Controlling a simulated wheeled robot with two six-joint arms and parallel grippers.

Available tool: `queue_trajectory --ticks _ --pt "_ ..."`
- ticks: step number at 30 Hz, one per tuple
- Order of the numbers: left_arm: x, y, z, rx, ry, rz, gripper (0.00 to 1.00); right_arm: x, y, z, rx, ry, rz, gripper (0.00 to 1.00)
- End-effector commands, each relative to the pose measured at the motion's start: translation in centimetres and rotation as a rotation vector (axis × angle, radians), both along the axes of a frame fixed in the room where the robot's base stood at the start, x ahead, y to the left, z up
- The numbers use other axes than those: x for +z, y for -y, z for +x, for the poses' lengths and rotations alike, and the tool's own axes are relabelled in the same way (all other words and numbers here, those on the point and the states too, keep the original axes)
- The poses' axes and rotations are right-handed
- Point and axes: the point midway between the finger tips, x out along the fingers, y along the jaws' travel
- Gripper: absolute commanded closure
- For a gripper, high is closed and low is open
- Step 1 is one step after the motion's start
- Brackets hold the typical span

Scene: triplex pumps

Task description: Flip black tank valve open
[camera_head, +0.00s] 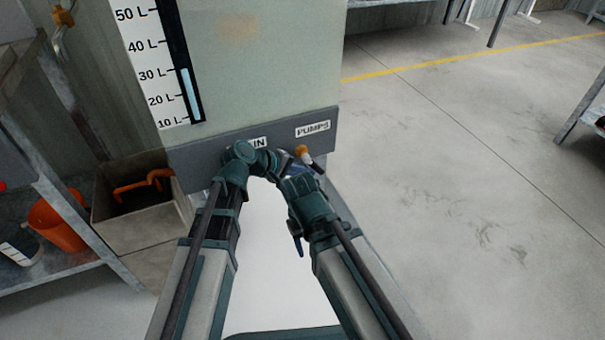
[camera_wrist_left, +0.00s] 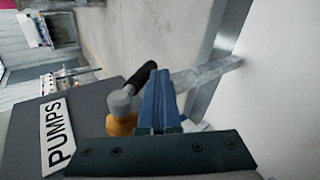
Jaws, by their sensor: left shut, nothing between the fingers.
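The black-handled tank valve (camera_head: 303,153) sticks out from the grey lower band of the tank, below the PUMPS label. In the left wrist view, its black handle (camera_wrist_left: 140,78) runs up and right from a grey knob over a brass body. My left gripper (camera_head: 298,170) is shut and empty, reaching right across the tank front. Its blue fingers (camera_wrist_left: 158,100) are close beside the handle in the wrist view; I cannot tell whether they touch. My right arm stands in front of the valve area. A small blue tip (camera_head: 298,245) below it may be my right gripper; its jaws are unclear.
The tank (camera_head: 270,60) has a litre gauge and a second label partly hidden by my left wrist. A box with an orange handle (camera_head: 145,185) stands at left, beside a shelf with an orange container (camera_head: 58,222).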

Motion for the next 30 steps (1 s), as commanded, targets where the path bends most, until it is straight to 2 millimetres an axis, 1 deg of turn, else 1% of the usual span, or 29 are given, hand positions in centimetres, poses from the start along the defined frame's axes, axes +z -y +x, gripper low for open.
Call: queue_trajectory --ticks 16,30 --pt "0.3 1.9 0.6 -0.001 0.000 0.001 1.00 0.3 0.0 0.0 0.000 0.000 0.000 0.47" --pt "0.3 2.0 0.6 -0.001 0.000 0.000 1.00 0.3 0.0 0.0 0.000 0.000 0.000 0.47"
